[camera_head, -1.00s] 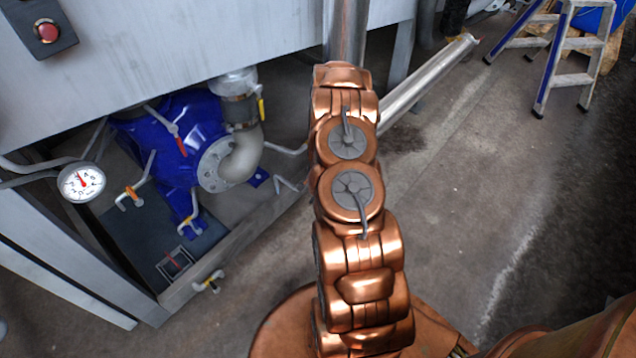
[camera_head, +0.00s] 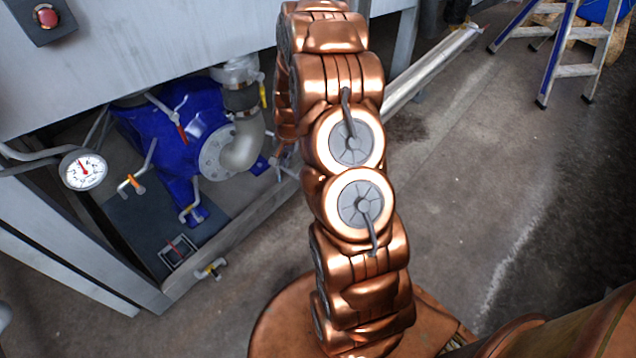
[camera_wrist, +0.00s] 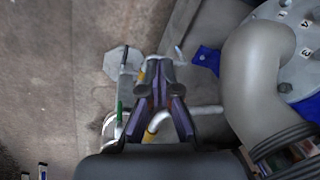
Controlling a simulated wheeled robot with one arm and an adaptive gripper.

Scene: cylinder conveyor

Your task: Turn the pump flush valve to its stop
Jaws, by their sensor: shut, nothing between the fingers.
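The blue pump (camera_head: 165,150) stands in a recess under the grey machine, with a curved grey pipe elbow (camera_head: 243,152) on its flange. Several small valves sit around it: a red-handled one (camera_head: 181,131), orange-marked ones (camera_head: 133,184) and a yellow-handled one (camera_head: 263,95). I cannot tell which is the flush valve. My gripper (camera_wrist: 156,80) is shut and empty in the wrist view, left of the elbow (camera_wrist: 255,85). A bent pipe with a yellow band (camera_wrist: 154,127) and a green-marked part (camera_wrist: 118,121) show near its fingers. Contact cannot be told. My arm hides the gripper in the head view.
A pressure gauge (camera_head: 83,170) hangs left of the pump. A low frame edge (camera_head: 235,240) with a yellow-handled tap (camera_head: 212,269) borders the recess. The floor (camera_head: 480,190) between is clear.

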